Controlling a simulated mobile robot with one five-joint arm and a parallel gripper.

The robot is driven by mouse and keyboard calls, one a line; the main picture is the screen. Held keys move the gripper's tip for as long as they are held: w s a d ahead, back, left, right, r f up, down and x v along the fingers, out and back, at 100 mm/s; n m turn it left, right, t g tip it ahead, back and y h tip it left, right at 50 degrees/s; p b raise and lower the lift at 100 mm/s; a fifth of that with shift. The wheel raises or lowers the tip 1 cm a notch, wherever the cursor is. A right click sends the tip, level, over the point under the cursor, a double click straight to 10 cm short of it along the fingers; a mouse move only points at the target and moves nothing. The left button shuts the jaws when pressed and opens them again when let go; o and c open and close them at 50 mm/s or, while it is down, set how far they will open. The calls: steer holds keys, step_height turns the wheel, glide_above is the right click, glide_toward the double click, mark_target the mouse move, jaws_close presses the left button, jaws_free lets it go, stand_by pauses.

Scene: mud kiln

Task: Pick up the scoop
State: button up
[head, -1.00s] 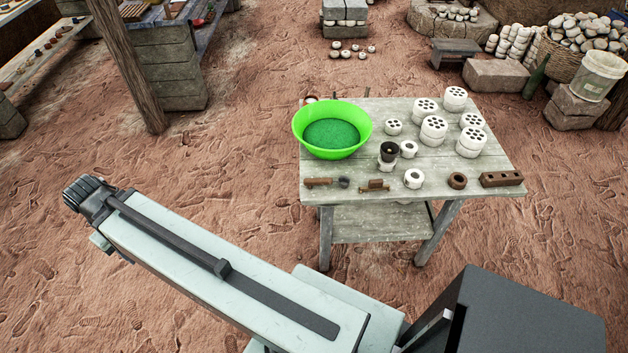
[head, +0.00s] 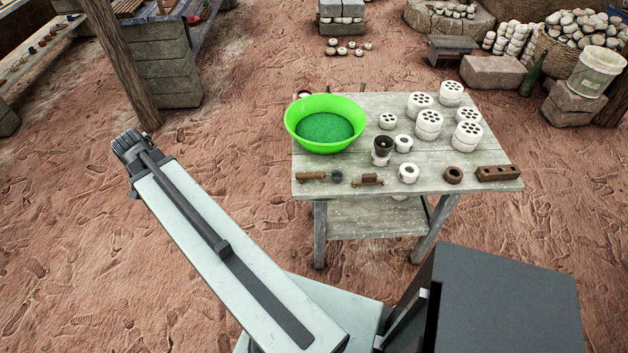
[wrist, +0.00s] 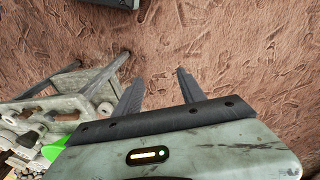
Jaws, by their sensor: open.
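The likely scoop (head: 320,176), a small tool with a brown handle and a dark rounded head, lies at the table's front left corner, below the green bowl (head: 298,137). A second small brown tool (head: 367,181) lies to its right. In the wrist view my gripper (wrist: 160,76) is open, with two dark fingers apart and nothing between them, over bare ground. The table edge with small brown items shows at the left of that view, well away from the fingers. In the head view the fingers are hidden; the arm's end is left of the table.
The wooden table (head: 450,184) also bears several white perforated cylinders (head: 429,121), a dark cup (head: 382,145), a brown ring (head: 453,174) and a brown block with holes (head: 498,174). A wooden post (head: 120,62) stands at the left. Reddish ground left of the table is open.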

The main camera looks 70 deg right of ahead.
steer(key=s+d+f+m+g+b, duration=0.1)
steer(key=s+d+m, duration=0.45)
steer(key=d, duration=0.35)
steer(key=s+d+f+m+b, duration=0.1)
steer(key=s+d+m, duration=0.3)
steer(key=s+d, duration=0.3)
steer(key=m+g+b, duration=0.1)
steer(key=m+g, duration=0.1)
steer(key=m, duration=0.7)
glide_toward(312, 174)
steer(key=x, duration=0.2)
steer(key=shift+s+f, duration=0.15)
steer(key=shift+f, duration=0.1)
steer(key=b+x, duration=0.2)
steer(key=shift+f+b, duration=0.35)
steer(key=b+x, duration=0.5)
steer(key=shift+d+f, duration=0.15)
steer(key=shift+d, duration=0.05)
jaws_close()
